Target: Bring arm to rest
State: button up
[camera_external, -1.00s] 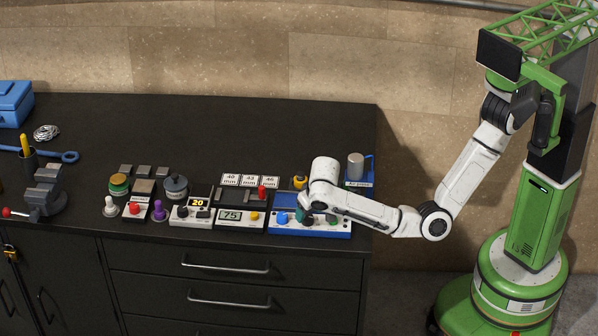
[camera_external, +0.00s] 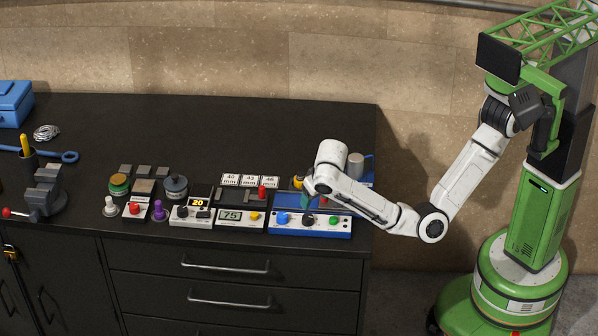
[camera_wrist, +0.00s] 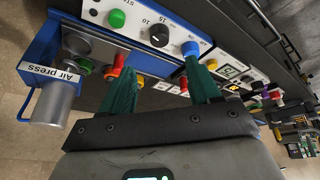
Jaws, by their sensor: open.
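My gripper (camera_external: 306,200) hangs over the back part of the blue-and-white control panel (camera_external: 318,232) at the right end of the bench. In the wrist view its two green fingers stand apart with nothing between them, so my gripper (camera_wrist: 160,76) is open and empty. The panel carries a blue knob (camera_external: 282,218), a black dial (camera_external: 308,220) and a green button (camera_external: 334,220). The fingers appear above the panel; whether they touch anything is hard to tell. My white arm reaches in from the right, elbow low beside the bench edge.
The air press with its silver cylinder (camera_wrist: 56,98) stands close by the gripper, partly behind my wrist in the external view. A grey display unit (camera_external: 240,216) sits left of the panel. A vise (camera_external: 45,190) is far left. The bench's back middle is clear.

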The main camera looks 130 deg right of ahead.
jog(key=shift+f, duration=0.1)
jog(key=s+a+f+n+t+y, duration=0.1)
jog(key=a+f+n+t, duration=0.1)
jog(key=a+f+n, duration=0.65)
jog(key=s+a+f+n+t+y, duration=0.2)
jog(key=a+f+n, duration=0.4)
jog(key=a+f, duration=0.45)
jog(key=s+a+f+n+g, duration=0.1)
jog(key=s, duration=0.9)
jog(key=s+a+f+n+g+y, duration=0.1)
jog(key=s+a+f+n, duration=0.1)
jog(key=s, duration=0.7)
jog(key=shift+s+a+f, duration=0.2)
jog(key=shift+s+a, duration=0.1)
jog(key=shift+s, duration=0.05)
jog(key=shift+n, duration=0.25)
